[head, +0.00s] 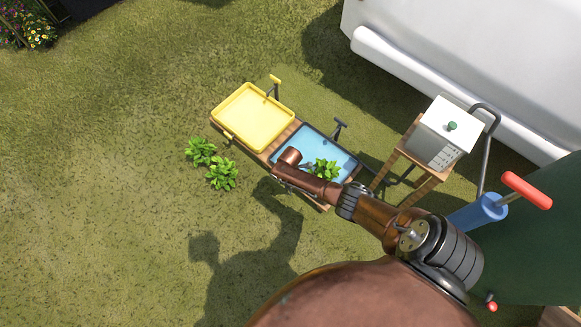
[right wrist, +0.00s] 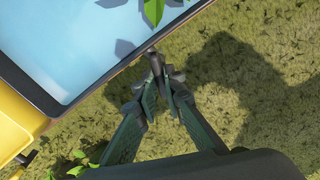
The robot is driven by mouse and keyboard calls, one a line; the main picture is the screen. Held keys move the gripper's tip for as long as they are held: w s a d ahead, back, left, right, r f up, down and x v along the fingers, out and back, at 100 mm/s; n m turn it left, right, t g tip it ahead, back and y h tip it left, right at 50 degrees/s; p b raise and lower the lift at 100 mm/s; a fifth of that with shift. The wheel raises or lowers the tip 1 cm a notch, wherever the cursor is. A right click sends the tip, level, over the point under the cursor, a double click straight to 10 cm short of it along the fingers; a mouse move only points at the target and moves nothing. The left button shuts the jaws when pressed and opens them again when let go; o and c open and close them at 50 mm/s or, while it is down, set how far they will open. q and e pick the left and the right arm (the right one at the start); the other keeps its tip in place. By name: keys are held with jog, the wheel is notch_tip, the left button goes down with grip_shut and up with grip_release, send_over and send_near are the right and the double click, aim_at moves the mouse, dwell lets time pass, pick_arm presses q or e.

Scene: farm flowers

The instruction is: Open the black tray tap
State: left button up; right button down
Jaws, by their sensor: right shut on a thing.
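The black tray (head: 345,148) holds light blue water and stands on a wooden bench. It also shows in the right wrist view (right wrist: 50,103), filling the upper left. My right gripper (head: 276,177) is at the tray's near side, partly hidden by my wrist in the head view. In the right wrist view its fingertips (right wrist: 156,68) close together on a small dark piece at the tray's rim, the black tray tap (right wrist: 151,51). The tap is mostly hidden by the fingers, so its turn cannot be told. My left gripper is not in view.
A yellow tray (head: 253,117) with its own small tap (head: 228,136) stands beside the black tray. A leafy plant (head: 323,170) is at the black tray; others (head: 221,173) are on the grass. A white box (head: 440,132) on a wooden stand and a blue pump (head: 478,212) are right.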

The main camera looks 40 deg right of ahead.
jog(key=shift+n, duration=1.2)
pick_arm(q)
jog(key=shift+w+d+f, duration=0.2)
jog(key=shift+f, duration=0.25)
pick_arm(e)
jog(key=shift+n, duration=0.8)
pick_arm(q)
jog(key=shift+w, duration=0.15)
pick_arm(e)
jog(key=c, duration=2)
grip_release()
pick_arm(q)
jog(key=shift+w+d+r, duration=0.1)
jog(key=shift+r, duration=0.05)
pick_arm(e)
notch_tip(320, 180, up, 12)
